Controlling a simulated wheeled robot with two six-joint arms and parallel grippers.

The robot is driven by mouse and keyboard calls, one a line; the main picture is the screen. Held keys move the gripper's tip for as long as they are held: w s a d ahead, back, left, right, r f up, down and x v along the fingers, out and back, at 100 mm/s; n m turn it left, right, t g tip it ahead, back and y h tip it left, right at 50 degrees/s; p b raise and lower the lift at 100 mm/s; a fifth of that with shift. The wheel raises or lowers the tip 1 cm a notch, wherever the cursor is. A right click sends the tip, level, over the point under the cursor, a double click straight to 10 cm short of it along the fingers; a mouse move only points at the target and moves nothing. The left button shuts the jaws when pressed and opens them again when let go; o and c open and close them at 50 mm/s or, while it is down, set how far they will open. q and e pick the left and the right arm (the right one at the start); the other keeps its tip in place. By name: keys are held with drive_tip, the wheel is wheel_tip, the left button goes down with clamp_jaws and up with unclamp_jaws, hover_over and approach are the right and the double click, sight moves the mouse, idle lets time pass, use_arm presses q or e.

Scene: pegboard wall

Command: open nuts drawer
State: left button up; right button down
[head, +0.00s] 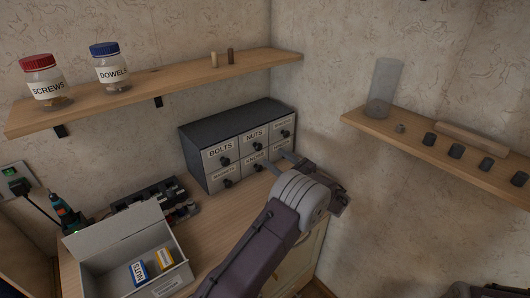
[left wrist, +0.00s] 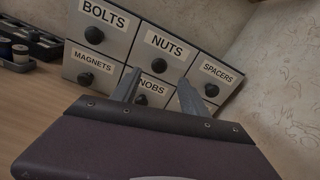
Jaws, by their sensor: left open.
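The grey drawer cabinet (head: 225,129) stands on the workbench against the back wall. Its nuts drawer (head: 254,138) is the top middle one, with a dark round knob, and looks shut. In the left wrist view the nuts drawer (left wrist: 182,57) is straight ahead, its knob just above and between the fingertips. My left gripper (head: 283,161) is open and empty in front of the cabinet; its fingers also show in the left wrist view (left wrist: 155,84). Contact with the cabinet cannot be told.
Bolts (head: 220,151) and spacers (left wrist: 219,71) drawers flank the nuts drawer. An open box (head: 110,241) holding small packs sits at the bench's front left. A dark organizer (head: 156,198) lies behind it. A shelf (head: 180,83) with jars hangs above; another shelf (head: 400,134) is at the right.

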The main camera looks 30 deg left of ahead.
sight(260, 148)
use_arm(q)
drive_tip(key=x, duration=0.6)
drive_tip(key=shift+a+r, duration=0.1)
drive_tip(key=shift+a, duration=0.3)
drive_tip(key=shift+w+a, duration=0.3)
drive_tip(key=shift+a, duration=0.1)
drive_tip(key=shift+s, duration=0.1)
clamp_jaws()
idle(0.4)
